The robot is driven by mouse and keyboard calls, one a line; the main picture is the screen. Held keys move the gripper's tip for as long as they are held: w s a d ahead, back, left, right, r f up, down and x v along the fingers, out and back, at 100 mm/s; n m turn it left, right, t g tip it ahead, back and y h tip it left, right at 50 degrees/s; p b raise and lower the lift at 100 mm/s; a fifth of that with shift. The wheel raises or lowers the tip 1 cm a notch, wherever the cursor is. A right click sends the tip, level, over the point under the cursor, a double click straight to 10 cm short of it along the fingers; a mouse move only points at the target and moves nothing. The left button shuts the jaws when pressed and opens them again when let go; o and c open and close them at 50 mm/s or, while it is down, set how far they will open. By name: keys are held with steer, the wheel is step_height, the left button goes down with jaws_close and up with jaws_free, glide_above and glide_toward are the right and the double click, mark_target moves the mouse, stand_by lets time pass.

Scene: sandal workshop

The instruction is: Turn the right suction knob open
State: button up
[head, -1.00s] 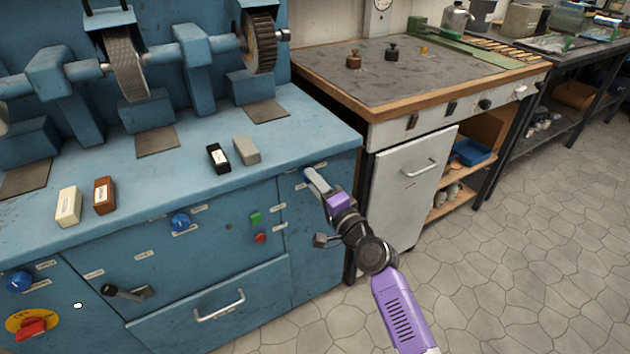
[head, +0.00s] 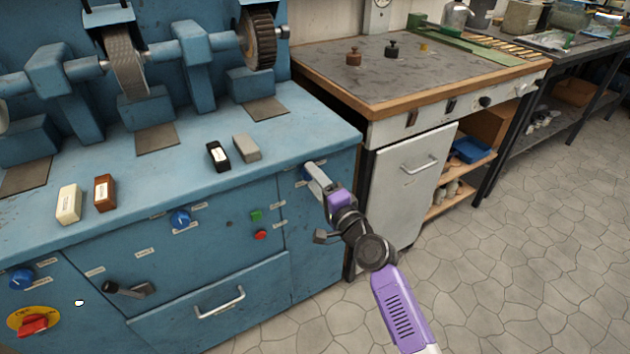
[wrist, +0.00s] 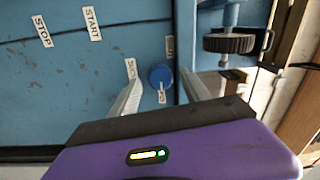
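The right suction knob is a blue round knob (wrist: 161,76) with a pale pointer mark, on the front of the blue machine; small labels stand around it. In the head view it is partly hidden behind my gripper (head: 313,174), at the right end of the panel. My gripper also shows in the wrist view (wrist: 158,84). Its two pale fingers are apart, one on each side of the knob, with visible gaps in the picture. The gripper is open and holds nothing; I cannot tell whether the fingertips reach past the knob's face.
Another blue knob (head: 180,220), a green button (head: 257,215) and a red button (head: 260,235) sit left of my gripper. A dark lever (head: 322,238) juts out just below my arm.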

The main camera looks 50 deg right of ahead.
steer(key=v, duration=0.7)
steer(key=shift+s, duration=0.4)
steer(key=shift+a, duration=0.1)
